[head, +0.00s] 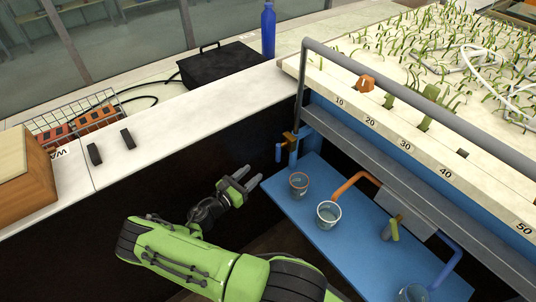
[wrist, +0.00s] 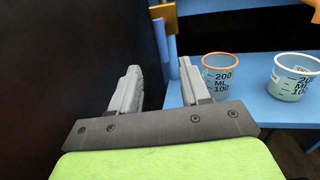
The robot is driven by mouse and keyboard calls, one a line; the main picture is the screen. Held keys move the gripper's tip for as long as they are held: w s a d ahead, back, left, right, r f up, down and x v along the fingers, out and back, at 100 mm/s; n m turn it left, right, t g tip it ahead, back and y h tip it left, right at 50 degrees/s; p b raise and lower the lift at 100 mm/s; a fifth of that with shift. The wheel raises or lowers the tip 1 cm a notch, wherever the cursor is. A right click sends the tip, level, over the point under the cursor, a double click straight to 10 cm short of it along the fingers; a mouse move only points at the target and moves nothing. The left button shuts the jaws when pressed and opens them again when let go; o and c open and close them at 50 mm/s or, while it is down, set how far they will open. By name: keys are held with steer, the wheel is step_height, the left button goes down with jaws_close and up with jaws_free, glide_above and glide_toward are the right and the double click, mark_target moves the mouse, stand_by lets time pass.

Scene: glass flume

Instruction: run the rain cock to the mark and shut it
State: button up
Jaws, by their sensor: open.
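My gripper (head: 252,174) is open and empty, left of the blue shelf's left end; its two grey fingers (wrist: 160,88) also show in the wrist view. A small brass cock (head: 290,138) with a blue handle (head: 279,152) is on the flume's left end, beyond and right of the fingertips. The handle (wrist: 172,55) hangs beyond the finger gap in the wrist view, apart from the fingers. An orange-rimmed beaker (head: 299,184) stands below the cock; it (wrist: 222,75) carries 200 ML and 100 marks. Its water level is unclear. No label names the rain cock.
A white-rimmed beaker (head: 328,214) stands right of it on the blue shelf (head: 350,255), near an orange pipe (head: 350,180). A yellow-green handle (head: 394,231) and blue pipe (head: 449,262) are farther right. A pale counter (head: 190,110) lies behind my gripper.

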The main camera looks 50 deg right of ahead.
mark_target(280, 151)
steer(key=d+b, duration=0.1)
steer(key=d, duration=1.2)
steer(key=shift+s+d, duration=0.15)
steer(key=shift+s, duration=0.05)
jaws_close()
